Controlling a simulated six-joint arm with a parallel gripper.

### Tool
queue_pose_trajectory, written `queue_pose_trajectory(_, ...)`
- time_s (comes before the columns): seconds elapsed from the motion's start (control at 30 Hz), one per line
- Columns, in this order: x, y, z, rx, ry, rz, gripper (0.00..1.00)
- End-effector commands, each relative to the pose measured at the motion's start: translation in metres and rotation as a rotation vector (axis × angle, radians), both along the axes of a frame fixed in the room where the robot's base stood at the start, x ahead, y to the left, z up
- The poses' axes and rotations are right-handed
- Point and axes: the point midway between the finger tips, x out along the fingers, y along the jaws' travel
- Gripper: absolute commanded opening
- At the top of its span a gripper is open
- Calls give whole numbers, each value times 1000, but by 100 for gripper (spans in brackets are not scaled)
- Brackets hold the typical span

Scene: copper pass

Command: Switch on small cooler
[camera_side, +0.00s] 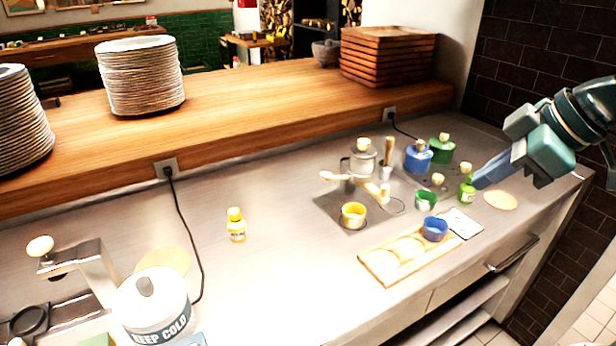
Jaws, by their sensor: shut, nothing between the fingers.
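The small cooler (160,318) is a white round tub with "KEEP COLD" in dark letters and a grey knob on its lid. It stands at the lower left, partly cut off by the bottom edge of the picture. I cannot make out a switch on it. A black cord (187,235) runs from the wall outlet (166,168) down to beside the cooler. My gripper (479,183) is at the far right, shut and empty, pointing down left beside a small green bottle (467,191). I cannot tell whether they touch. It is far from the cooler.
A yellow bottle (236,226) stands mid-counter. A yellow cup (353,215), green cup (426,201), blue cup (435,230), blue pot (418,159) and green pot (441,150) cluster right. A wooden board (378,266) lies in front. A knobbed stand (92,262) adjoins the cooler. Centre-left counter is mostly clear.

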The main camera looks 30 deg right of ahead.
Motion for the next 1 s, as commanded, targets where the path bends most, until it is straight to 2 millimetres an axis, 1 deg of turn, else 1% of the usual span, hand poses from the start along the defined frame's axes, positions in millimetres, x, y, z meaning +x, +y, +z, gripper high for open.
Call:
queue_pose_trajectory(0.03, 9, 11, 0, -12, -8, 52, 0)
queue_pose_trajectory(0.2, 37, 46, 1, -47, -56, 217, 0)
queue_pose_trajectory(0.37, 59, 83, -1, -78, -103, 368, 0)
queue_pose_trajectory(0.5, 75, 119, -5, -104, -148, 500, 0)
queue_pose_trajectory(0.67, 89, 162, -12, -130, -202, 647, 0)
queue_pose_trajectory(0.8, 98, 202, -21, -152, -255, 771, 0)
queue_pose_trajectory(0.97, 102, 250, -34, -174, -318, 911, 0)
queue_pose_trajectory(1.0, 102, 262, -38, -179, -334, 947, 0)
